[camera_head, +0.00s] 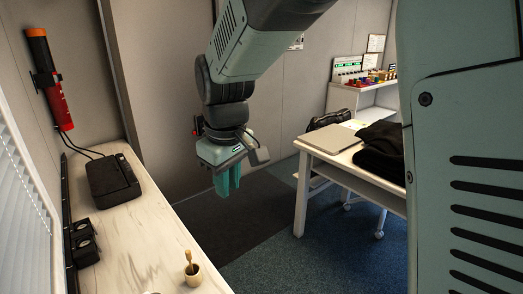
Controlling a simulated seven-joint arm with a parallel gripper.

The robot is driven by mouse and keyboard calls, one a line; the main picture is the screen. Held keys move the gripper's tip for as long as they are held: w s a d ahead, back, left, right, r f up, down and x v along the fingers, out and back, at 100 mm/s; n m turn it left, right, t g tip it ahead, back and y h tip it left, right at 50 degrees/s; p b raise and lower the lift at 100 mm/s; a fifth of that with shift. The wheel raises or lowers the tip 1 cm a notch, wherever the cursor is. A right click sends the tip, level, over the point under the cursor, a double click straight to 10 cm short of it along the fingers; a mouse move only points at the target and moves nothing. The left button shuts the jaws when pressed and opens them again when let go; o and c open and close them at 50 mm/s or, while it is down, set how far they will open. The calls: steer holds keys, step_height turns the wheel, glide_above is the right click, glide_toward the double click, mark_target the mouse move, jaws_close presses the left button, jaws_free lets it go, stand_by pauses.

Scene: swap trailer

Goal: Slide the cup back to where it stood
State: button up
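A black device (113,180) with cables lies at the counter's far end. Black holders (83,243) stand along its left edge. A red-and-black cylinder (50,80) is on the wall. A white desk (350,170) with a laptop (331,138) and dark cloth (383,150) is right. The counter's middle is clear.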

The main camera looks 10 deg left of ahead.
steer(key=s+a+f+n+g, duration=0.2)
steer(key=s+a+f+n, duration=0.2)
steer(key=a+f, duration=1.6)
step_height(320, 180, down, 2)
steer(key=n, duration=0.3)
steer(key=shift+s+f+g+h, duration=0.2)
steer(key=shift+g+h, duration=0.2)
steer(key=f, duration=1)
steer(key=shift+s+f, duration=0.35)
steer(key=shift+s, duration=0.05)
steer(key=shift+c, duration=0.3)
jaws_close()
